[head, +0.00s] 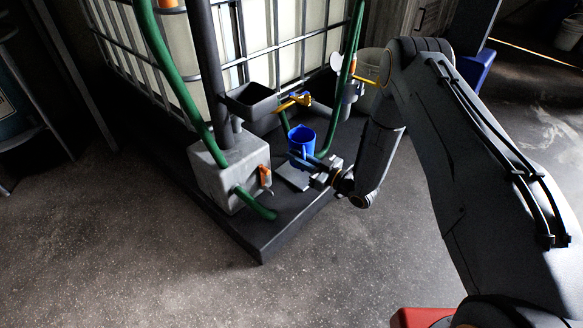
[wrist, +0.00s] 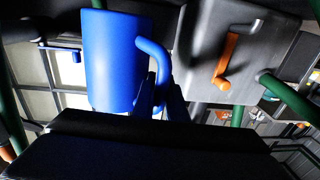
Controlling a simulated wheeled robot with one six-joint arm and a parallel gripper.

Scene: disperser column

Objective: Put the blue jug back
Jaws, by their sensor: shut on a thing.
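The blue jug (head: 301,139) is in the middle of the head view, above the dark platform in front of the caged tank. It looks about upright there. My gripper (head: 307,160) comes to it from the right and is shut on the jug's handle. In the wrist view the jug (wrist: 113,60) fills the upper left, with its curved handle to its right. The dark fingers of my gripper (wrist: 160,98) are at the lower part of the handle. The jug's inside is mostly dark. I cannot tell whether its base touches anything.
A grey box (head: 229,172) with an orange lever (head: 265,175) and green hoses stands left of the jug. A dark tray (head: 251,101) and a yellow-orange tap (head: 296,101) are just behind it. A flat grey plate (head: 291,178) lies below. Floor in front is clear.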

